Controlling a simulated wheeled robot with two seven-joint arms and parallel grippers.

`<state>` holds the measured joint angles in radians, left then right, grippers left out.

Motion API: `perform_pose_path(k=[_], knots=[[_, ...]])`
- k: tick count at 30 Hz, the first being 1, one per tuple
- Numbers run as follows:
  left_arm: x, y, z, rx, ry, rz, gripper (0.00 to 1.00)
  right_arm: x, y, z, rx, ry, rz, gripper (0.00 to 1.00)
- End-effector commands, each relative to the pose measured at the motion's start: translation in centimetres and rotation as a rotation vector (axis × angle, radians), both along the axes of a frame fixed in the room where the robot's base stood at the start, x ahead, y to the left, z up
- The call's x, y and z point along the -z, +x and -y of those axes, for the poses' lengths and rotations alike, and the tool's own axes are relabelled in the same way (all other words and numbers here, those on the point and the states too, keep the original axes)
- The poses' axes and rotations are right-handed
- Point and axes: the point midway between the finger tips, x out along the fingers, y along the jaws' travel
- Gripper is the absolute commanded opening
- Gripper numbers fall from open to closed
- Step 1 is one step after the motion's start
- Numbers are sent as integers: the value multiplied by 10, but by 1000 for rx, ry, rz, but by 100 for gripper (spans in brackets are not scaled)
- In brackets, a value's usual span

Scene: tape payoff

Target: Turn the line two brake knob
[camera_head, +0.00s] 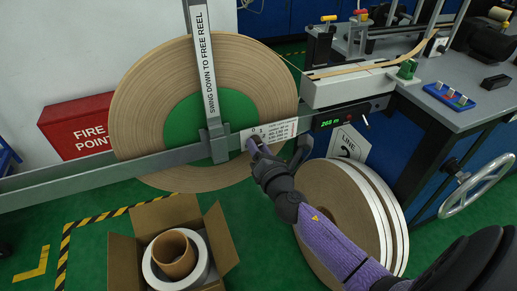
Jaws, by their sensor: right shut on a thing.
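The gripper is shut on the line two brake knob, which is mostly hidden behind the fingers. A white label plate (283,129) with small print and a dial mark is right beside the fingers. The big tan reel (146,88) with a green centre hangs behind the rail. My left gripper is not in view.
A grey arm marked "SWING DOWN TO FREE REEL" (205,70) stands upright before the reel. A "LINE 2" sign (348,145), stacked spare reels (335,200) and a bench (455,115) are at right. An open carton (122,262) stands on the floor.

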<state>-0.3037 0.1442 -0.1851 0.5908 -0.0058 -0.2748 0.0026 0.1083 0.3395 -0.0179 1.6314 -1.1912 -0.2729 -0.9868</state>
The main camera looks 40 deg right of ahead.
Motion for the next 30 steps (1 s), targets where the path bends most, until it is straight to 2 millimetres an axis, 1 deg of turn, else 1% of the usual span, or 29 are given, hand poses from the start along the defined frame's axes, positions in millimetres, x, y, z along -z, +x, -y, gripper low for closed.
perform_pose_path(k=[7, 17, 25, 30], knots=[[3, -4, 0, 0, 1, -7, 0, 1, 0, 0, 1, 227, 52, 0], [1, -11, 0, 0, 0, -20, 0, 0, 0, -1, 1, 532, 127, 0], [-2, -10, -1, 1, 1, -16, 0, -1, 0, -1, 2, 780, 186, 0], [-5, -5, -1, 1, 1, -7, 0, -2, 0, -1, 1, 938, 224, 0]])
